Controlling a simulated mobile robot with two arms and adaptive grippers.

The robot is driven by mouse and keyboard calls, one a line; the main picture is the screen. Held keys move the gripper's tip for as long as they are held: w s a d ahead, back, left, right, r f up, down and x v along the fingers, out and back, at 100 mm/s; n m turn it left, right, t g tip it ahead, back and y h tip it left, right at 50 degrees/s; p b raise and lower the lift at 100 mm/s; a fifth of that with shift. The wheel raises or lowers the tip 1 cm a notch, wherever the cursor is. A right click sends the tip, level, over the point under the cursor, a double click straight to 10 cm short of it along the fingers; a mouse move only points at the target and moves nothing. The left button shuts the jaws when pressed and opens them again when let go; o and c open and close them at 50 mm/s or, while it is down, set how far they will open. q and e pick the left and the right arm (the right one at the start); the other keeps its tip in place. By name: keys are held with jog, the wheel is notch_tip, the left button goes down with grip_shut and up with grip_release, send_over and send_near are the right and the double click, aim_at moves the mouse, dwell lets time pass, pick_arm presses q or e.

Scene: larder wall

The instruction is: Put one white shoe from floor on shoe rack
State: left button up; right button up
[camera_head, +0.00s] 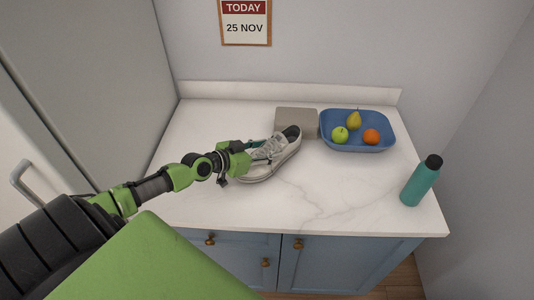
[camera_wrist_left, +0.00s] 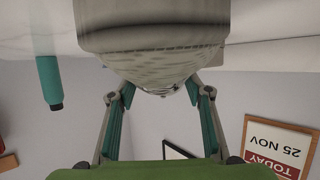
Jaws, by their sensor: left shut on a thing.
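A white-grey shoe (camera_head: 282,158) with a dark opening shows in the head view, over the middle-left of the white counter. My left gripper (camera_head: 256,153) is shut on the shoe. In the left wrist view the shoe (camera_wrist_left: 150,40) sits between the two fingers of the left gripper (camera_wrist_left: 162,92). I cannot tell whether its sole touches the counter. The fingers hide part of the shoe in the head view. No shoe rack and no floor shoe show in these frames. My right gripper is not in view.
The white counter (camera_head: 330,203) stands on blue cabinets (camera_head: 340,262). Behind the shoe is a grey box (camera_head: 297,120). A blue tray (camera_head: 358,147) with fruit is right of it. A teal bottle (camera_head: 420,182) stands at the right edge. The counter's front middle is clear.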

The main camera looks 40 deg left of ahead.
pick_arm(q)
jog(key=shift+a+f, duration=0.1)
jog(key=shift+f, duration=0.35)
jog(key=o, duration=1.4)
jog(key=shift+f, duration=0.1)
jog(key=shift+s, duration=0.1)
